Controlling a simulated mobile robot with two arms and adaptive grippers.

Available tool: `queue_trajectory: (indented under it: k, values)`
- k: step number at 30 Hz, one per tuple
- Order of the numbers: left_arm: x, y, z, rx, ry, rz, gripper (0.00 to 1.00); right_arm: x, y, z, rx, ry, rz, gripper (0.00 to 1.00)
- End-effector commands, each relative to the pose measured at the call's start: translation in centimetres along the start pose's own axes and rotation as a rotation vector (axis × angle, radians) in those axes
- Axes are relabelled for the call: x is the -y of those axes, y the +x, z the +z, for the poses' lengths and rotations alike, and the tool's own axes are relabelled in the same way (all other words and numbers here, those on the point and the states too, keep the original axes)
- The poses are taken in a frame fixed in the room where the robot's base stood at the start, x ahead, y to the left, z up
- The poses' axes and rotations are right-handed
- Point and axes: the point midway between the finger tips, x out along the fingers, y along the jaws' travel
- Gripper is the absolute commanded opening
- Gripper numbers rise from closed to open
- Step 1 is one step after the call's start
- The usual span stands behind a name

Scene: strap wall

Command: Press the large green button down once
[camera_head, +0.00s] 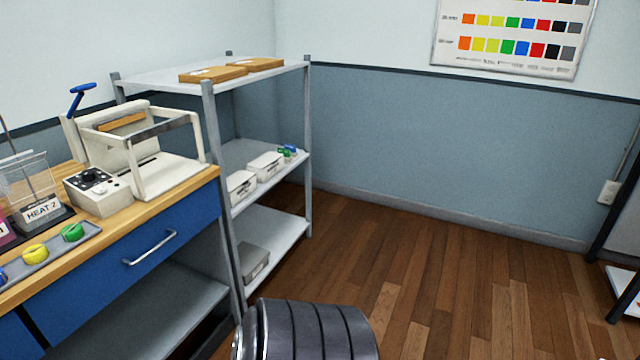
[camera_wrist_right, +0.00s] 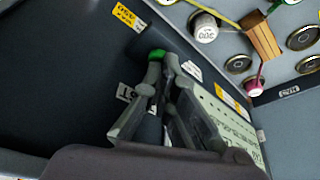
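In the right wrist view my right gripper (camera_wrist_right: 161,72) reaches up from the bottom, its two fingers drawn together at the tips. A green rounded piece (camera_wrist_right: 156,54) shows just past the fingertips. It looks like the green button, but the fingers hide part of it. I cannot tell whether they touch it. It sits by a dark panel (camera_wrist_right: 70,70) with yellow labels. The head view shows neither gripper and no large green button.
A bench (camera_head: 150,215) with a press machine (camera_head: 140,150) and a green roll (camera_head: 72,232) stands at left. A shelf rack (camera_head: 272,225) stands beside it. Wooden floor (camera_head: 440,290) is free at right. The wrist view shows a grey board (camera_wrist_right: 245,75) with round fittings.

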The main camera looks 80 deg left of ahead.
Motion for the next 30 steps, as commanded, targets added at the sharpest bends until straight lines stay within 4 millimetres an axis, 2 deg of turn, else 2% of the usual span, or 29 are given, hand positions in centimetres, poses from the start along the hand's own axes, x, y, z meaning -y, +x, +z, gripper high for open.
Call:
queue_trajectory:
  k: [1,8,25,30]
  values:
    - [0.0,0.3,0.0,0.0,0.0,0.0,0.53,-0.1,1.9,1.4,0.047,-0.004,0.012,0.0]
    - [0.0,0.1,0.0,0.0,0.0,0.0,0.53,-0.1,1.7,1.4,0.047,-0.003,0.013,0.0]
    - [0.1,-3.9,-0.4,-0.001,0.0,0.0,0.53,0.0,-3.9,-0.8,0.036,-0.004,0.01,0.0]
    - [0.1,-4.1,-0.4,0.0,0.0,0.0,0.53,0.0,-4.4,-1.0,0.036,-0.005,0.01,0.0]
